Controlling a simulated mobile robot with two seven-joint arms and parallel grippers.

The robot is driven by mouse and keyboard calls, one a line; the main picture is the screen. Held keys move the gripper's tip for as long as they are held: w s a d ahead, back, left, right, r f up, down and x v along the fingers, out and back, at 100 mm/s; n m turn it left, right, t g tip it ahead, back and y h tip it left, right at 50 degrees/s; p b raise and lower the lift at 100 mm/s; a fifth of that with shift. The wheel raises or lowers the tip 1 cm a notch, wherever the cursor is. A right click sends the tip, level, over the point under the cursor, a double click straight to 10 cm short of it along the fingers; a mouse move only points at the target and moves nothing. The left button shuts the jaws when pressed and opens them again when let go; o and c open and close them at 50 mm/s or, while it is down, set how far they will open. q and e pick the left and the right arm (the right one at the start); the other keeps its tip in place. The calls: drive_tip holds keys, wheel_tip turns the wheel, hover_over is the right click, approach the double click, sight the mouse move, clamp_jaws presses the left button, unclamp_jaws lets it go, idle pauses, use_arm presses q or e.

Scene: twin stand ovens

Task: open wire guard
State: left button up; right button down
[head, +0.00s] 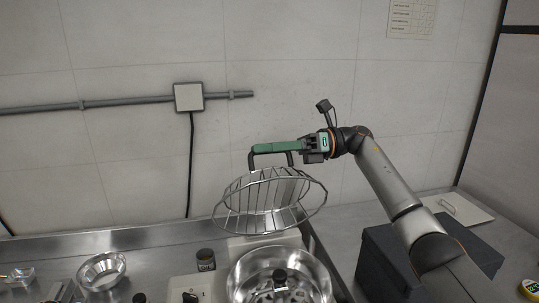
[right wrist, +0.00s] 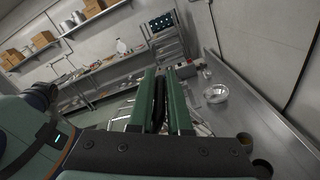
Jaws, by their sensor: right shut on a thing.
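The wire guard (head: 262,207) is a round cage of thin metal bars. In the head view it stands raised and tilted above a shiny steel bowl (head: 243,272). A dark handle (head: 251,161) rises from its top edge. My right gripper (head: 262,147) reaches in from the right, and its green fingers are shut on this handle. In the right wrist view the right gripper's green fingers (right wrist: 164,80) close on a dark bar between them, with some guard wires beside them. My left gripper is not in view.
A small steel bowl (head: 102,271) and a dark jar (head: 206,260) stand on the steel counter at the left. A dark box (head: 380,262) stands right of the large bowl, under my right arm. A wall conduit with a junction box (head: 188,97) runs behind.

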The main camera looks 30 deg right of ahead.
drive_tip(key=shift+w+d+f+m+p, duration=0.15)
drive_tip(key=shift+w+m, duration=0.1)
drive_tip(key=shift+w, duration=0.25)
drive_tip(key=shift+w+d+f+m+p, duration=0.15)
drive_tip(key=shift+w+m, duration=0.15)
drive_tip(key=shift+w, duration=0.25)
drive_tip(key=shift+w+f+m+p, duration=0.15)
drive_tip(key=shift+w+m, duration=0.1)
drive_tip(key=shift+w, duration=0.25)
drive_tip(key=c, duration=0.9)
unclamp_jaws()
drive_tip(key=shift+w, duration=0.2)
drive_tip(key=shift+d+r, duration=0.1)
drive_tip(key=shift+r, duration=0.1)
drive_tip(key=shift+b+v, duration=0.85)
drive_tip(key=shift+v, duration=2.9)
